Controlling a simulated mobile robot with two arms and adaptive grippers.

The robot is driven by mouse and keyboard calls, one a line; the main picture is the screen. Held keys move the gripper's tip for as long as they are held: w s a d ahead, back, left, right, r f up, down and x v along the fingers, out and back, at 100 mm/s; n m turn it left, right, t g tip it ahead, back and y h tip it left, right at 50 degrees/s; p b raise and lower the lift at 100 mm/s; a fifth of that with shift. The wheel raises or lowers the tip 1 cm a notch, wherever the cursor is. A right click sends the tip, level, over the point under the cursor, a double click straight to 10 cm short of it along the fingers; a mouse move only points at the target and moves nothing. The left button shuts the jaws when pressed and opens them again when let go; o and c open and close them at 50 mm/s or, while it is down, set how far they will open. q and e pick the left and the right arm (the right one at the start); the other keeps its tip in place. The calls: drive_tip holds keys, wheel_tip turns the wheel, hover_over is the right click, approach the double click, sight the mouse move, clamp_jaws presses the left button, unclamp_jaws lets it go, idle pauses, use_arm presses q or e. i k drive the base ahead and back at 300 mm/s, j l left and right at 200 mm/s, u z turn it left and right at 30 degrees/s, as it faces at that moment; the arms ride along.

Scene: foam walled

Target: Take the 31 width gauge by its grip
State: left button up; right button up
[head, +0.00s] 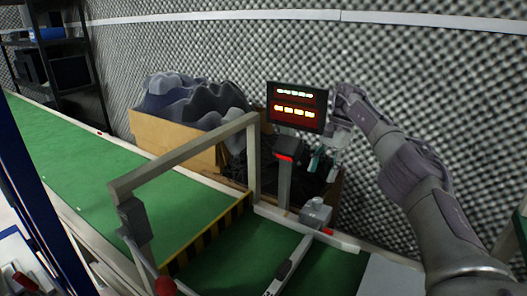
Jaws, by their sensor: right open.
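A long narrow tool (286,272) with a dark middle part and pale ends lies over the green belt at the bottom centre. My right gripper (324,162) hangs pointing down beside the display, well above and behind this tool. Its fingers are apart with nothing between them. My left gripper is not in view.
A lit display (297,107) stands on a post behind the green conveyor (190,205). A grey frame (185,155) arches over the belt. Cardboard boxes (178,140) with grey foam stand by the foam wall. A small grey block (316,212) sits on the belt's far rail.

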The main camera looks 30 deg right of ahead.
sight(287, 269)
drive_tip(key=k+j, duration=0.25)
drive_tip(key=k, duration=0.2)
drive_tip(key=k+j, duration=0.2)
drive_tip(key=k, duration=0.3)
